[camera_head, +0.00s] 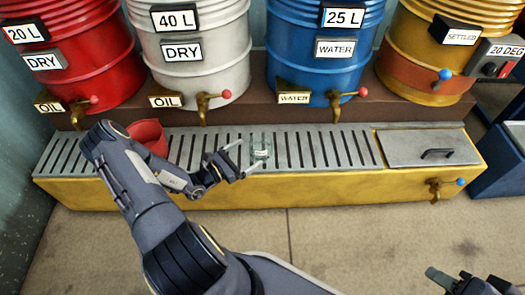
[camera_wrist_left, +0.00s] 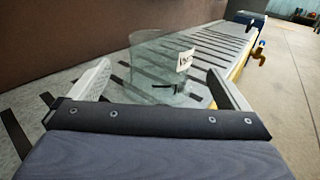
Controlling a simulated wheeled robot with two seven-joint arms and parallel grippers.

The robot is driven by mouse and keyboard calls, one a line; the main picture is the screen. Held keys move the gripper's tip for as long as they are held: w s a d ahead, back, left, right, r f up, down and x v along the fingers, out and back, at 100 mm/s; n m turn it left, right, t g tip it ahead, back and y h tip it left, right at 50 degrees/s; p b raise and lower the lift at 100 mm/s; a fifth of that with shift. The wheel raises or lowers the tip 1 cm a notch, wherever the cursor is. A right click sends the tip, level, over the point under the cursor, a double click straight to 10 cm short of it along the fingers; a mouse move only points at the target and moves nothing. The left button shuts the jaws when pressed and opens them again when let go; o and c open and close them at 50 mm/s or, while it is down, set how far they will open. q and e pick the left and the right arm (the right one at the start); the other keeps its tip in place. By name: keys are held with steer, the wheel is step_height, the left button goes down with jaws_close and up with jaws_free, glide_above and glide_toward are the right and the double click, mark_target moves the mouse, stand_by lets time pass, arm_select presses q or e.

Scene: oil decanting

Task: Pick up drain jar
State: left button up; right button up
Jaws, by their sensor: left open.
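The clear glass jar (camera_head: 262,146) stands upright on the slatted grate, below the blue drum. In the left wrist view the jar (camera_wrist_left: 158,62) shows a small white label and a dark mark. My left gripper (camera_head: 243,157) is open, with its fingers pointing towards the jar. In the wrist view the left gripper's fingers (camera_wrist_left: 158,76) lie on either side of the jar's near part. I cannot tell whether either finger touches the glass. My right gripper (camera_head: 462,280) is at the bottom right, partly cut off, away from the jar.
The metal grate (camera_head: 310,150) tops a yellow trough (camera_head: 330,190) with a lidded section (camera_head: 425,147) at right. A red container (camera_head: 148,136) stands on the grate behind my left arm. Red, white, blue and yellow drums stand behind, their taps overhanging. The front floor is clear.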

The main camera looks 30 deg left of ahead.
mark_target(269, 140)
arm_select(q)
steer(key=b+x, duration=0.2)
steer(key=x, duration=0.5)
steer(key=c, duration=1.1)
steer(key=shift+r, duration=0.15)
